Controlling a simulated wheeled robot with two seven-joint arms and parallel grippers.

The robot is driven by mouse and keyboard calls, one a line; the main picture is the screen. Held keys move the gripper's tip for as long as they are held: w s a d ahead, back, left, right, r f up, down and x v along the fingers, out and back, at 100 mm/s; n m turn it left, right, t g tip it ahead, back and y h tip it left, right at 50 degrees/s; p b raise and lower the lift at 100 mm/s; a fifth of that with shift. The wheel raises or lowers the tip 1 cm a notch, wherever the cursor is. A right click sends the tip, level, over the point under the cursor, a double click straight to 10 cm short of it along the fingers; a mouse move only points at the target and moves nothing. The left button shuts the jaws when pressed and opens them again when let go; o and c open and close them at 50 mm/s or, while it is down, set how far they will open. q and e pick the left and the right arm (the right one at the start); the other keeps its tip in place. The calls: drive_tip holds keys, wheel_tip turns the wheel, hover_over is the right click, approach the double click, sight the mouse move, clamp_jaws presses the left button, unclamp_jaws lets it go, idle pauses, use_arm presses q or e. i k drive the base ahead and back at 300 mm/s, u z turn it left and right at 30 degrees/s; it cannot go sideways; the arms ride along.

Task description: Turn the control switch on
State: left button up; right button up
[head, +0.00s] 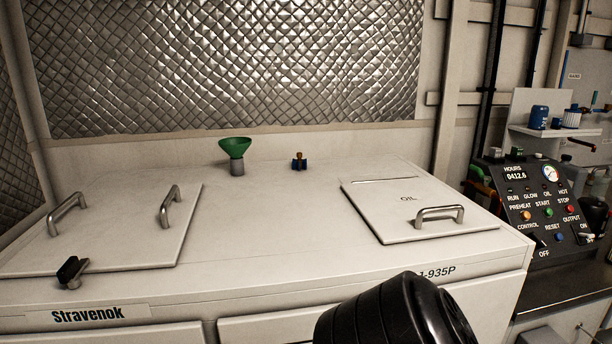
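The black control panel (545,212) stands at the right, beyond the right end of the white cabinet. The control switch (537,240) is at its lower left, under the word CONTROL and above the word OFF. It is small and dark, and I cannot tell which way it points. A black rounded part, likely a link of my own arm, rises at the bottom right of centre. Neither of my grippers shows, so no gripper is seen near the panel.
The white cabinet top spreads across the front, with a handled lid (110,245) at left and an OIL lid (400,228) at right. A shelf (550,131) holds containers above the panel.

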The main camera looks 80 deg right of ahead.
sight(541, 244)
drive_tip(key=z, duration=3.55)
drive_tip(key=k, duration=1.55)
drive_tip(key=z, duration=0.8)
drive_tip(key=i, duration=1.35)
drive_tip(key=u, duration=0.4)
drive_tip(key=i, duration=1)
drive_tip(key=u, duration=1.05)
